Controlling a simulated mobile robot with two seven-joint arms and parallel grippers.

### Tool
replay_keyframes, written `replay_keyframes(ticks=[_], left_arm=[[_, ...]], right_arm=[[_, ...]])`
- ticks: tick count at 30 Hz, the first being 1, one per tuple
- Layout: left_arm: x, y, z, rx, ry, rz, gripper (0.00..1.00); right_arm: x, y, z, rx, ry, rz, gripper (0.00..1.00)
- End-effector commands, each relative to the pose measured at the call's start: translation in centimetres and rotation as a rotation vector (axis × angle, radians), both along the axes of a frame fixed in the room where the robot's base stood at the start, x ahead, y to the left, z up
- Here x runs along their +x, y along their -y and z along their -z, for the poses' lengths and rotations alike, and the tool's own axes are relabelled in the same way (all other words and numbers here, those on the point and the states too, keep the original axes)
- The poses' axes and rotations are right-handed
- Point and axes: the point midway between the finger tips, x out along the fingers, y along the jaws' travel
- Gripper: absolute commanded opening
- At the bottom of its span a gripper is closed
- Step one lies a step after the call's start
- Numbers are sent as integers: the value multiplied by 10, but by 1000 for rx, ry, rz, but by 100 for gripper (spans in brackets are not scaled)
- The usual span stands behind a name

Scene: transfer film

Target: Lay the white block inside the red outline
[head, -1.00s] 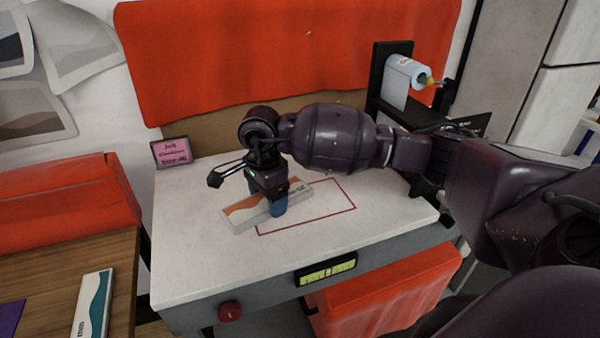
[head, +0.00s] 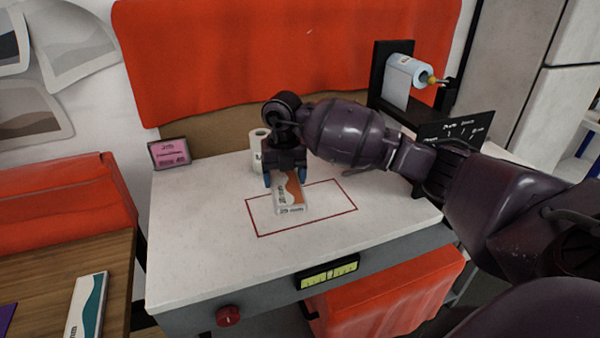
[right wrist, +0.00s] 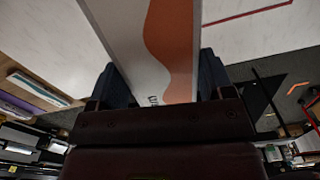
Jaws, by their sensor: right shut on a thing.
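The white block (head: 291,196) is a flat white box with an orange wave. My right gripper (head: 285,179) is shut on its far end, one blue finger on each side. In the head view the block's near end shows within the red outline (head: 320,219), and its far end extends back past the outline's rear line. Whether it touches the table or hovers is unclear. In the right wrist view the block (right wrist: 168,45) runs away between the fingers, and a red line (right wrist: 247,14) shows to its right. My left gripper is not in view.
The white table (head: 195,235) is clear around the outline. A white roll (head: 257,150) stands behind the gripper, and a pink sign (head: 170,153) at the back left. A similar teal-patterned box (head: 87,306) lies on the wooden table.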

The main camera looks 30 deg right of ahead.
Motion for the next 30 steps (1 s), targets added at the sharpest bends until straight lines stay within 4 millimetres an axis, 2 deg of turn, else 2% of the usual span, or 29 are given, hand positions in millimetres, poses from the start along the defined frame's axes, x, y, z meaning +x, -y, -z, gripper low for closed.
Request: replay_keyframes(ticks=[12, 18, 24, 30], left_arm=[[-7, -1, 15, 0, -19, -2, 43], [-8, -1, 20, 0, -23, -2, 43], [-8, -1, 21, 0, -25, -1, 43], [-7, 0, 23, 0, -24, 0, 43]], right_arm=[[13, 35, 12, -5, -7, 840, 48], [17, 50, 17, -5, -11, 1182, 48], [18, 58, 19, -5, -12, 1369, 48], [19, 59, 22, -6, -13, 1408, 48]])
